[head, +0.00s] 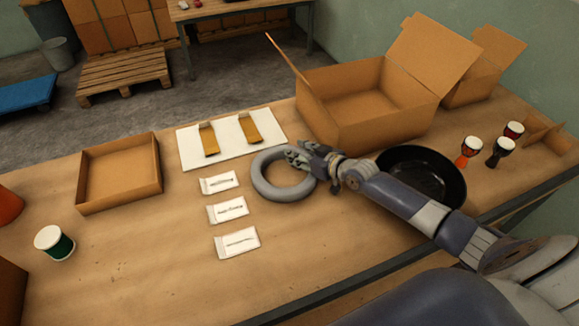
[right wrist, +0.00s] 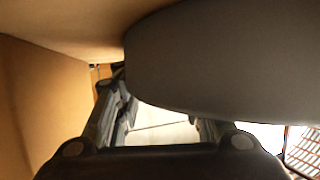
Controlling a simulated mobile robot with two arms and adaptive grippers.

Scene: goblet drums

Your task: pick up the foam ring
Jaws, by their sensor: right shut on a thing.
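The grey foam ring (head: 262,186) lies on or just above the wooden table, in the middle of the head view. My right gripper (head: 297,157) reaches in from the right and is shut on the ring's far right side. I cannot tell whether the ring is clear of the table. In the right wrist view the ring (right wrist: 215,65) is a large grey curve that fills the upper right, with the gripper's fingers (right wrist: 155,115) beside it and partly hidden by it. My left gripper is not in view.
A black pan (head: 430,180) lies under my right forearm. An open cardboard box (head: 375,135) stands behind the gripper. White packets (head: 228,211) lie left of the ring, near a white board (head: 187,155). Small goblet drums (head: 468,150) stand at right. The front left table is mostly clear.

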